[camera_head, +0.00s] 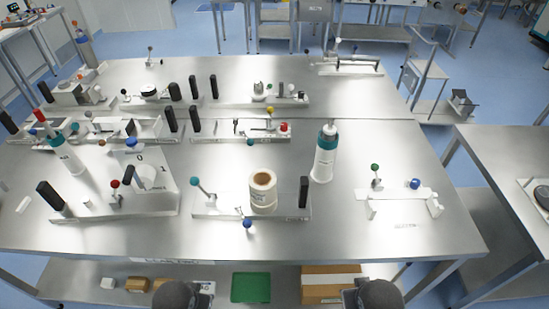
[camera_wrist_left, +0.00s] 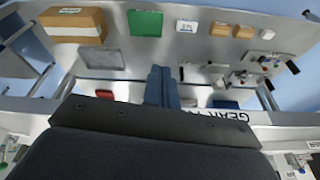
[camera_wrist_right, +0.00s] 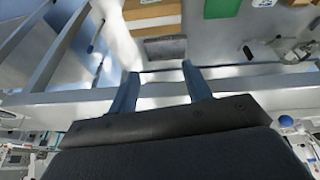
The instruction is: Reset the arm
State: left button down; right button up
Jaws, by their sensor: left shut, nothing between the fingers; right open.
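My left gripper shows in the left wrist view (camera_wrist_left: 161,85) with its two fingers together and nothing between them. My right gripper shows in the right wrist view (camera_wrist_right: 159,80) with its fingers apart and empty. Both wrist views look toward the lower shelf (camera_wrist_left: 150,70) under the table's front edge. In the head view only dark rounded parts of my two arms show at the bottom edge, in front of the table; the fingers are hidden there. Neither gripper touches anything that I can see.
The steel table (camera_head: 340,220) carries several fixtures, a cream roll (camera_head: 263,190) and white bottles (camera_head: 325,155). The lower shelf holds a green panel (camera_head: 250,288) and a cardboard box (camera_head: 330,282). Another steel table (camera_head: 500,160) stands at the right. The table's front edge lies just beyond my arms.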

pick_arm(q)
jog(key=v, duration=0.5)
jog(key=s+d+f+b+x, duration=0.1)
jog(key=s+b+x, duration=0.3)
jog(key=x, duration=1.2)
jog(key=s+f+b+x, duration=0.1)
jog(key=s+b+x, duration=0.25)
jog(key=x, duration=1.35)
pick_arm(e)
notch_tip(320, 180, down, 33)
jog(key=a+g, duration=0.2)
pick_arm(q)
jog(key=s+f+b, duration=0.2)
jog(key=s+f, duration=0.2)
jog(key=f, duration=0.9)
jog(key=s+f+g+b, duration=0.1)
jog(key=s+f, duration=0.3)
jog(key=f, duration=0.9)
jog(key=shift+s+f+g+b, duration=0.2)
jog(key=shift+f+g+b, duration=0.15)
jog(key=shift+b, duration=0.45)
pick_arm(e)
jog(key=s+f, duration=0.4)
jog(key=f, duration=0.9)
jog(key=s+f+n, duration=0.1)
jog(key=s+f, duration=0.3)
jog(key=f, duration=1)
jog(key=shift+a+g+y, duration=0.15)
jog(key=shift+g+y, duration=0.15)
jog(key=shift+y, duration=0.1)
